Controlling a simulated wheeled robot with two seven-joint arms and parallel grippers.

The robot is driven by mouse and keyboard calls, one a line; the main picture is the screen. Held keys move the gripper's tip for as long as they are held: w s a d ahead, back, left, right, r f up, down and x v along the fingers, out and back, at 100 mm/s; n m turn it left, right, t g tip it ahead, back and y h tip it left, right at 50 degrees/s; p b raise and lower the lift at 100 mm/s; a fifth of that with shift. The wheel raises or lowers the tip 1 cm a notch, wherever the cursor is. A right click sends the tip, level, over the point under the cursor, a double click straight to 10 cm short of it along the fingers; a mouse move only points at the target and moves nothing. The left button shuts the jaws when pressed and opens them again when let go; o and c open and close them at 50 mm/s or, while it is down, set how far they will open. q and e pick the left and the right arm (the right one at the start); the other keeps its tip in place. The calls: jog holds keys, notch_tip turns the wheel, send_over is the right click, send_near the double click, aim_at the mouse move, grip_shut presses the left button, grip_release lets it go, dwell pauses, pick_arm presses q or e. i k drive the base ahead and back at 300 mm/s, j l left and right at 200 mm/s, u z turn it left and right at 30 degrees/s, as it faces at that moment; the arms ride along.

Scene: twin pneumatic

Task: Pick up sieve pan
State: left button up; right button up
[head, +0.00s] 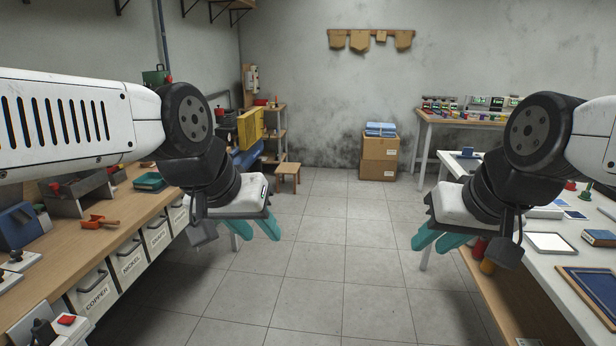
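I cannot make out a sieve pan for certain in the head view. My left gripper (260,238) hangs over the floor beside the left workbench, with its two teal fingers apart and nothing between them. My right gripper (429,249) hangs beside the right-hand white table, also with its teal fingers apart and empty. Both point downward and away from me. Neither touches any object.
The left wooden bench (112,236) holds an orange scoop (100,221), a teal book (149,181) and metal bins, above labelled drawers. The right table holds a white tray (550,243) and a blue framed panel (592,290). The middle floor is clear.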

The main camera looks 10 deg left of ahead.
aim_at(149, 181)
jog(key=i+j+u, duration=0.1)
jog(key=i+u, duration=0.6)
jog(key=i, duration=0.25)
jog(key=i+l+u, duration=0.2)
jog(key=i+u, duration=0.15)
jog(key=i+l+u, duration=0.35)
jog(key=i, duration=0.2)
jog(key=i+j+u, duration=0.15)
jog(key=i+u, duration=1.15)
jog(key=k+l, duration=0.05)
jog(key=k, duration=0.05)
